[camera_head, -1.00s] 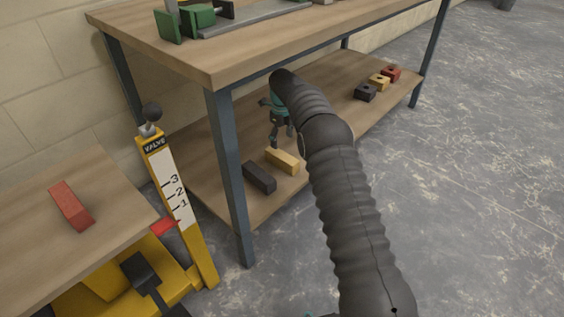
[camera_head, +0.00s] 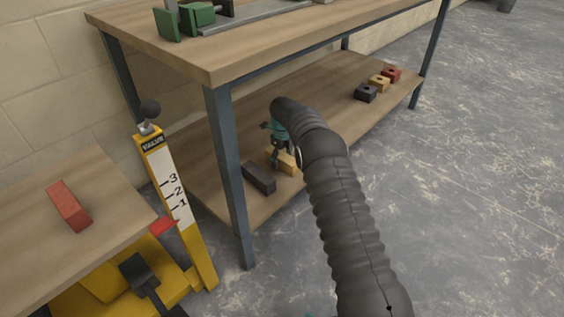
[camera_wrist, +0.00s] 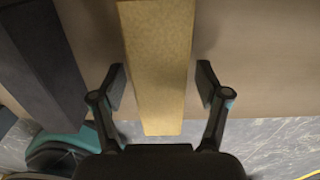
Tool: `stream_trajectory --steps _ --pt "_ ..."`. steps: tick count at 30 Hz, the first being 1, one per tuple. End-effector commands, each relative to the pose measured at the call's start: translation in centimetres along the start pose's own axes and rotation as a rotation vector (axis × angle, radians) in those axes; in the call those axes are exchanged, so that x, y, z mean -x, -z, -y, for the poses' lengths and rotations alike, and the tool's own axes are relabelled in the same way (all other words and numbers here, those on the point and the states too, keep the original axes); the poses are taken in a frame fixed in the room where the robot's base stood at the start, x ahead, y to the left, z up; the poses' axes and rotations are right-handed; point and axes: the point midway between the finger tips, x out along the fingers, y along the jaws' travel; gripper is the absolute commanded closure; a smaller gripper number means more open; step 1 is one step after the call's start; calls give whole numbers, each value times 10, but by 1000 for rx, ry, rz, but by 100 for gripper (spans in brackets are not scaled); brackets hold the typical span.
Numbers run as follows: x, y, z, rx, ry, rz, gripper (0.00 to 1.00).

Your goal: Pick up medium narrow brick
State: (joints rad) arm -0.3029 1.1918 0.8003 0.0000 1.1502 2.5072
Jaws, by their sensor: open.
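A yellow narrow brick (camera_head: 288,163) lies on the lower shelf of the workbench. It also shows in the wrist view (camera_wrist: 158,62), running lengthwise between the fingers. My gripper (camera_head: 275,163) points down at this brick; in the wrist view the open fingers (camera_wrist: 160,86) stand on either side of it, with gaps to both. A dark grey brick (camera_head: 259,177) lies beside it on the left, also at the left of the wrist view (camera_wrist: 38,60). A red brick (camera_head: 69,206) lies on the separate wooden table at the left. Which brick is the medium one I cannot tell for certain.
Small dark (camera_head: 366,93), yellow (camera_head: 379,82) and red (camera_head: 391,74) blocks with holes stand farther along the shelf (camera_head: 325,112). A bench leg (camera_head: 226,170) and a yellow valve post (camera_head: 180,210) stand left of the bricks. The tabletop (camera_head: 270,45) overhangs the shelf.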

Motion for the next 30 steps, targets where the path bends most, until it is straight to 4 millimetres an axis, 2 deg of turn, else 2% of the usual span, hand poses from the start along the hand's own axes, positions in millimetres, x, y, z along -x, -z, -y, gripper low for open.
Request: stream_trajectory --steps 3,4,12,13,23,26,30 --pt "1 0 0 0 0 1 25" --pt "1 0 0 0 0 1 30" --pt "1 0 0 0 0 1 98" --pt "1 0 0 0 0 1 100" --pt "4 -1 1 0 2 3 100" --pt "10 -1 1 0 3 4 100" --pt "26 -1 1 0 3 4 100"
